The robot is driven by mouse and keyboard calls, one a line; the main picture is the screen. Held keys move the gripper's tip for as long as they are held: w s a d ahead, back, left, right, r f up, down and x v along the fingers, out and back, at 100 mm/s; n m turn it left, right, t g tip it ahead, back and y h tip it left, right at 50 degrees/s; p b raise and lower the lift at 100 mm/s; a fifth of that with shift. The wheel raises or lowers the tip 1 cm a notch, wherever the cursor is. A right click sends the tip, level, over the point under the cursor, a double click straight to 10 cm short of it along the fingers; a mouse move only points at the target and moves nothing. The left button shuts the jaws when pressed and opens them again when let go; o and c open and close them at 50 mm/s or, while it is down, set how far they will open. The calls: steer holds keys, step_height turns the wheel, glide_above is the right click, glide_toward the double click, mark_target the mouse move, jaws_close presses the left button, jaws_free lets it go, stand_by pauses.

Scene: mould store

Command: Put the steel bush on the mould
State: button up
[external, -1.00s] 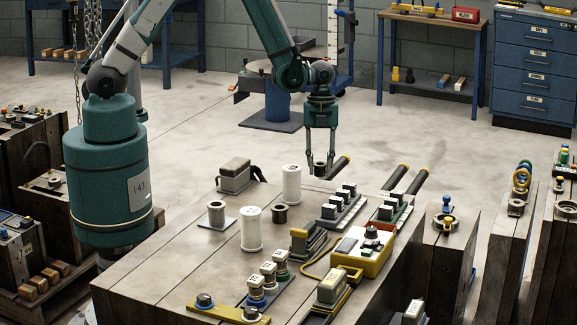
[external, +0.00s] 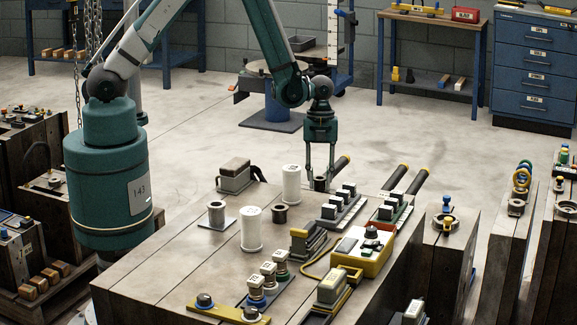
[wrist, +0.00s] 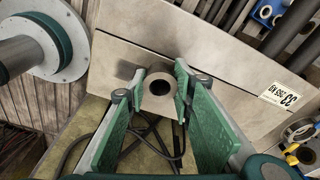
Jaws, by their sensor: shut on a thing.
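The steel bush (external: 321,184) is a short grey ring held between the fingertips of my gripper (external: 321,187) near the far edge of the large block. I take this large flat-topped block to be the mould (external: 185,262). In the wrist view the bush (wrist: 159,76) shows end-on with a dark round hole, and the green finger pads of my gripper (wrist: 152,82) close on its sides. The pale plate top of the mould (wrist: 200,65) lies under it, with a dark shadow beside the bush. I cannot tell whether the bush touches the top.
A white cylinder (external: 291,184) stands close left of my gripper, and a dark spool (external: 280,213) is nearby. A capped black bar (external: 341,165) lies just right. A second white cylinder (external: 251,229), a yellow box (external: 362,256) and several small parts occupy the nearer top.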

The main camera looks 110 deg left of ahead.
mark_target(320, 176)
steer(key=shift+f, duration=0.35)
steer(key=o, duration=1)
steer(key=shift+r, duration=0.25)
step_height(320, 176, up, 12)
steer(key=a+p, duration=0.1)
steer(key=p, duration=0.2)
steer(key=shift+s+a, duration=0.15)
steer(key=shift+s, duration=0.1)
steer(key=shift+f, duration=0.1)
stand_by(0.5)
